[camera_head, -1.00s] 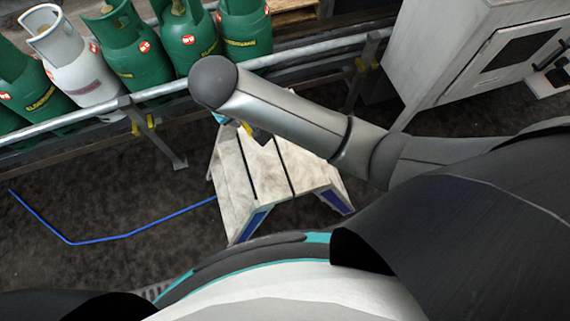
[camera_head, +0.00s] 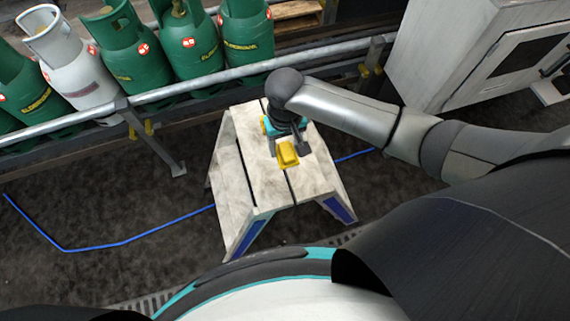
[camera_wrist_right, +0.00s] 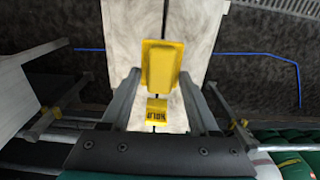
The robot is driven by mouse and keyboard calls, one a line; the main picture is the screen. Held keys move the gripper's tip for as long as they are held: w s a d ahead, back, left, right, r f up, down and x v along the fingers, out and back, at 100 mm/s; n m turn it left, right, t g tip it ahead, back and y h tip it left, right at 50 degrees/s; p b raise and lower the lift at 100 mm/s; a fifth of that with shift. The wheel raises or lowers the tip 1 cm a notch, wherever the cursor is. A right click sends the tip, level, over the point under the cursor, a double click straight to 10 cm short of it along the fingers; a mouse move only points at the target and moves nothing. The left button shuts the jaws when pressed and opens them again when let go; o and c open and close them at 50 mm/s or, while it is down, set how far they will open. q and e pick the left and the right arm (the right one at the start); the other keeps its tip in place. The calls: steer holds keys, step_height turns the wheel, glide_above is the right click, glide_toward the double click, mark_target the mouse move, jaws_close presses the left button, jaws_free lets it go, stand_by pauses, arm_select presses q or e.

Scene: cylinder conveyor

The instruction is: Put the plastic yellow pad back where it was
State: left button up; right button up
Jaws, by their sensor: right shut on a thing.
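The yellow pad (camera_head: 288,153) shows just beyond my right gripper's fingertips, over the top of the pale wooden stool-like stand (camera_head: 230,170). In the right wrist view the pad (camera_wrist_right: 160,66) sits between the tips of my right gripper (camera_wrist_right: 160,85), which is shut on it. A smaller yellow part with dark lettering (camera_wrist_right: 157,111) shows nearer the palm in that view; I cannot tell whether it belongs to the pad. I cannot tell whether the pad touches the stand's top. In the head view my right gripper (camera_head: 287,142) points down over the stand. My left gripper is not in view.
A metal rail (camera_head: 80,119) runs behind the stand, with several green gas cylinders (camera_head: 194,45) and a white one (camera_head: 80,75) beyond it. A pale cabinet (camera_head: 440,50) stands at the right. A blue hose (camera_head: 120,243) lies on the dark floor.

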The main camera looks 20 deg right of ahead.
step_height(320, 180, down, 10)
steer(key=b, duration=0.3)
steer(key=shift+r, duration=0.2)
steer(key=o, duration=1.2)
step_height(320, 180, up, 12)
steer(key=p, duration=0.4)
